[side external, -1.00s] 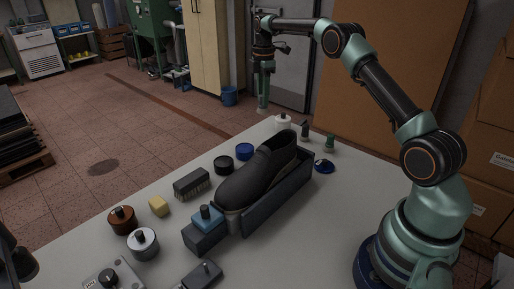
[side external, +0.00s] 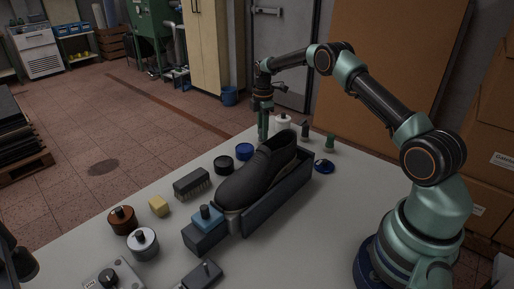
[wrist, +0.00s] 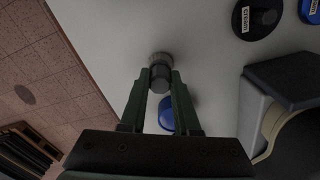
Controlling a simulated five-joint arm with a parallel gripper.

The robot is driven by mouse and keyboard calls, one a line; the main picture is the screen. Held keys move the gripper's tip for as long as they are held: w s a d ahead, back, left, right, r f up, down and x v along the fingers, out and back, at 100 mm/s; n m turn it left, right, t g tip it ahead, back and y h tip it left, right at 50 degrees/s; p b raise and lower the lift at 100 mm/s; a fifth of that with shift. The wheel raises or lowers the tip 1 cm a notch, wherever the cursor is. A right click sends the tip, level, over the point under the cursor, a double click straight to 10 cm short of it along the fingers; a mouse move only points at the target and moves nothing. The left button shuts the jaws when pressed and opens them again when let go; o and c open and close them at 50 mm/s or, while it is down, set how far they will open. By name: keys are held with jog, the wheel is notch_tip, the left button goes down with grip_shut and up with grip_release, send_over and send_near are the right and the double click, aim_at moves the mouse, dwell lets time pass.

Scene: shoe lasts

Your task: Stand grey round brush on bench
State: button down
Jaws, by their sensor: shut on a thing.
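My gripper (side external: 263,132) points down at the far end of the bench, left of the white bottle. In the wrist view my gripper (wrist: 160,82) has its two green fingers closed on the grey round brush (wrist: 159,58). The brush has a pale grey round part and a darker cylinder-like part between the fingertips. It looks roughly upright, over the pale bench (wrist: 205,55). I cannot tell whether it touches the bench. In the side view the brush cannot be made out at the fingertips.
Black (side external: 223,165) and blue (side external: 244,151) jars stand nearby. A white bottle (side external: 283,122) is close on the right. A blue thing (wrist: 165,114) shows between my fingers. The bench edge is on the left.

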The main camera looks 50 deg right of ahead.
jog(key=c, duration=0.6)
grip_release()
jog(key=shift+f, duration=0.1)
jog(key=shift+c, duration=0.2)
notch_tip(320, 180, up, 12)
jog(key=s+a+r+m+t, duration=0.3)
jog(key=s+a+r+m, duration=0.4)
jog(key=a+r, duration=0.5)
jog(key=s+a+f+m+t, duration=0.1)
jog(key=s+a+m, duration=0.2)
jog(key=s, duration=0.6)
jog(key=s+a+f+m+t, duration=0.1)
jog(key=s+a+m, duration=0.2)
jog(key=s, duration=0.6)
jog(key=shift+a+m+t, duration=0.3)
jog(key=shift+a, duration=0.7)
